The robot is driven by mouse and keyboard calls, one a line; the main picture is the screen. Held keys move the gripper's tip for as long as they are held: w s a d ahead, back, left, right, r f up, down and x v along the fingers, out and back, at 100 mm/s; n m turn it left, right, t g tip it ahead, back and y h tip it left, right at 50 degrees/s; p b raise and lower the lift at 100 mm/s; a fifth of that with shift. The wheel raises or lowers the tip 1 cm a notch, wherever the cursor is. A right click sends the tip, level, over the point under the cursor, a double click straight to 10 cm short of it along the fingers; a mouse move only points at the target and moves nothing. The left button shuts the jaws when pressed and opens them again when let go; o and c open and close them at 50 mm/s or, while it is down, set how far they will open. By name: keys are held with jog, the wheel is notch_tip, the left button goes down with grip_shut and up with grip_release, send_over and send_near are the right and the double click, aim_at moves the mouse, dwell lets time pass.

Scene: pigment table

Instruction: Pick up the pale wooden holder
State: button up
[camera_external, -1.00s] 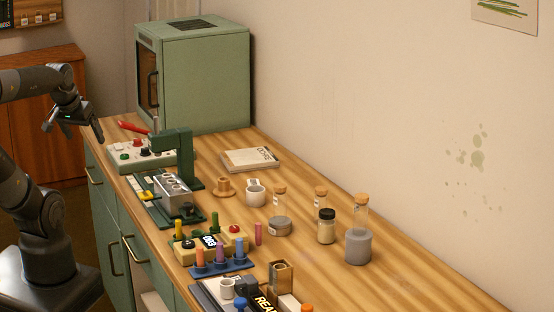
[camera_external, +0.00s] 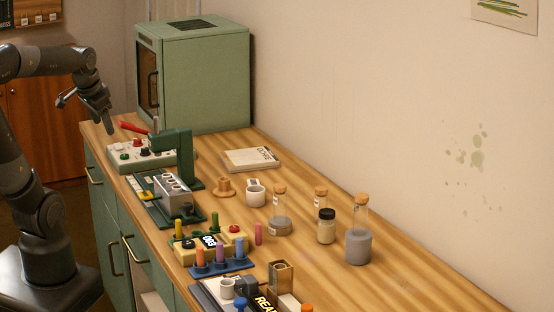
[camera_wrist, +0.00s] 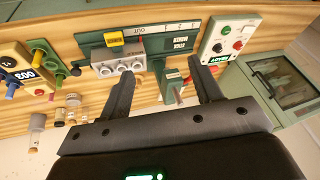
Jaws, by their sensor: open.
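My gripper (camera_external: 86,114) is open and empty, raised at the table's far left edge, well away from the wooden piece. In the wrist view my gripper (camera_wrist: 161,70) has its two fingers wide apart, with a green press between and beyond them.
The green press (camera_external: 185,158) stands by a grey metal block (camera_external: 172,190). A control box (camera_external: 140,155) and green oven (camera_external: 205,75) are behind.

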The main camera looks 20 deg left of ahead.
jog(key=w+d+m+g, duration=0.1)
jog(key=w+d+m, duration=0.4)
jog(key=w+m, duration=0.2)
jog(key=m+g, duration=0.3)
jog(key=m, duration=1.6)
send_near(224, 180)
jog(key=shift+y, duration=0.4)
jog(key=f, duration=0.2)
jog(key=s+f, duration=0.1)
jog(key=f, duration=0.1)
jog(key=shift+d+f, duration=0.2)
jog(key=shift+f, duration=0.1)
jog(key=shift+w+f, duration=0.2)
jog(key=shift+f, duration=1.1)
jog(key=shift+w+f, duration=0.25)
jog(key=shift+f, duration=1.05)
jog(key=shift+c, duration=0.5)
jog(key=c, duration=1)
